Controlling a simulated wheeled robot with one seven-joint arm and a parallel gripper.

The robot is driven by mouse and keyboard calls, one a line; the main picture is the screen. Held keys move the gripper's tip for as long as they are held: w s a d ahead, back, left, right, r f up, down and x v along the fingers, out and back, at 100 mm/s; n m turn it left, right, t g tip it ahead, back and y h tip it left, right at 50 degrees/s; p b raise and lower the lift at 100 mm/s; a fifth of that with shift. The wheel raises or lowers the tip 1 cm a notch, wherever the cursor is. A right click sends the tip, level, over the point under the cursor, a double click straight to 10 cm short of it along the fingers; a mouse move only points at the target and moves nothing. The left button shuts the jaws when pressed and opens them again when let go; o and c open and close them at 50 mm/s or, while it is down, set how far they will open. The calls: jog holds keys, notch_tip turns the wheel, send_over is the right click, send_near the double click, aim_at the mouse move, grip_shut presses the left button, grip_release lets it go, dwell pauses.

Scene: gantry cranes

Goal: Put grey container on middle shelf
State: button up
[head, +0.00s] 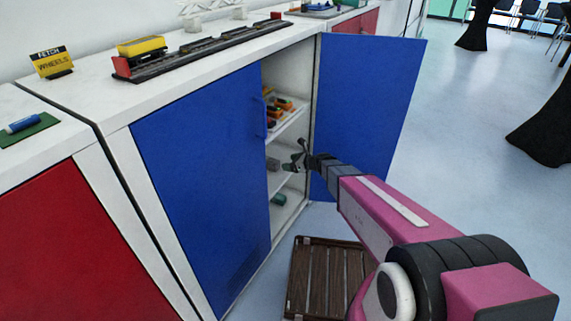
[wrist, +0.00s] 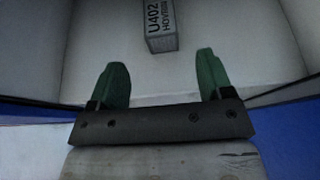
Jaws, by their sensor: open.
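A grey container (wrist: 161,26) with dark lettering that starts "U402" lies on a white shelf ahead of my gripper in the wrist view. In the head view it is a small grey block (head: 273,164) on the middle shelf (head: 279,181) of the blue cabinet. My gripper (wrist: 156,84) is open and empty, its two green fingers apart. The container is beyond the fingertips, roughly centred between them, not touched. In the head view my gripper (head: 297,156) is at the cabinet opening, just right of the container.
The right blue door (head: 372,100) stands open; the left one (head: 200,180) covers part of the opening. Orange and yellow containers (head: 276,115) sit on the upper shelf, a green one (head: 279,199) on the bottom. A wooden slatted pallet (head: 325,275) lies on the floor in front.

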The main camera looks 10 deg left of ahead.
jog(key=s+d+r+n+g+h, duration=0.1)
jog(key=s+d+n+h, duration=0.3)
jog(key=d, duration=0.6)
jog(key=s+d+r+n+g+h, duration=0.2)
jog(key=s+d+r+n+h, duration=0.1)
jog(key=s+d+n, duration=0.6)
jog(key=s+d+r+n+g+h, duration=0.2)
jog(key=s+d+n+h, duration=0.3)
jog(key=d, duration=0.7)
jog(key=s+r+n, duration=0.1)
jog(key=s+n, duration=0.1)
jog(key=n, duration=0.2)
jog(key=shift+s+d+h, duration=0.15)
jog(key=shift+s+h, duration=0.05)
jog(key=shift+h, duration=0.1)
